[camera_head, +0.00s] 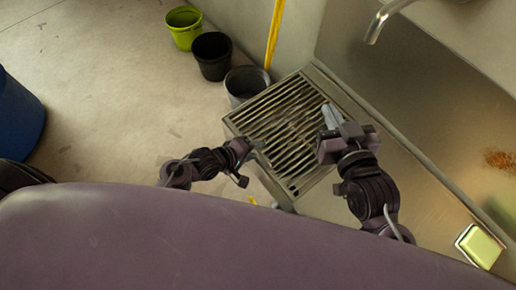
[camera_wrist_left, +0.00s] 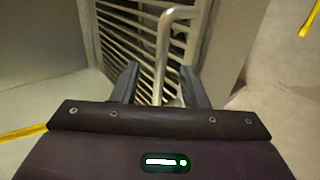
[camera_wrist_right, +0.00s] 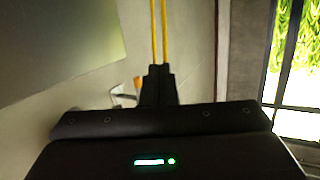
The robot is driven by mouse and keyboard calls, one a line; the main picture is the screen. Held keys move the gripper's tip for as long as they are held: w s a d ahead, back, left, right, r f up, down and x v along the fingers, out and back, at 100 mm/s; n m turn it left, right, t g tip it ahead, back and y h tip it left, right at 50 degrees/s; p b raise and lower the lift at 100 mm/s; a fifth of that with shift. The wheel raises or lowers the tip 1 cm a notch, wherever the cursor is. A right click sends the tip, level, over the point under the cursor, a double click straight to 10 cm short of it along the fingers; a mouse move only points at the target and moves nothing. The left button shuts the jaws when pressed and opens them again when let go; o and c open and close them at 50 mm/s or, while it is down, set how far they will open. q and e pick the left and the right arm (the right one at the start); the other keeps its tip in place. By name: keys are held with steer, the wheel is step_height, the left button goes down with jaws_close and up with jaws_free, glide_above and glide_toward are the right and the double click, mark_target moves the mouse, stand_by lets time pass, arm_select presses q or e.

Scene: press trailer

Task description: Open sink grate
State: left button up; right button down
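The sink grate (camera_head: 283,112) is a metal frame with parallel slats in the middle of the head view, lying closed over its basin as far as I can tell. In the left wrist view its bars (camera_wrist_left: 131,52) stand behind a bent metal handle (camera_wrist_left: 170,45). My left gripper (camera_head: 248,148) is at the near left edge of the grate. Its two fingers (camera_wrist_left: 160,85) are apart, with the handle between them; contact is not clear. My right gripper (camera_head: 330,116) is over the right part of the grate. Its fingers (camera_wrist_right: 158,83) are together, with nothing visible between them.
A grey bucket (camera_head: 245,82), a black bucket (camera_head: 212,56) and a green bucket (camera_head: 184,27) stand beyond the grate. A yellow pole (camera_head: 275,32) rises beside them. A faucet (camera_head: 382,20) and a sponge (camera_head: 480,247) are at right.

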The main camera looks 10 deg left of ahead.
arm_select(q)
steer(key=shift+x, duration=0.85)
steer(key=shift+w+d+f+b, duration=0.1)
steer(key=shift+f+b, duration=0.1)
steer(key=shift+b, duration=0.1)
arm_select(e)
steer(key=shift+w+r+t+y, duration=0.15)
steer(key=shift+r+t, duration=0.3)
steer(key=shift+r, duration=0.4)
steer(key=shift+w+r+t+y, duration=0.2)
steer(key=shift+r+t, duration=0.2)
steer(key=shift+r, duration=0.5)
steer(key=shift+w+r+t+y, duration=0.15)
steer(key=shift+r+t, duration=0.3)
steer(key=shift+r, duration=0.4)
arm_select(q)
steer(key=shift+w, duration=0.1)
jaws_close()
arm_select(e)
steer(key=shift+d+f, duration=0.1)
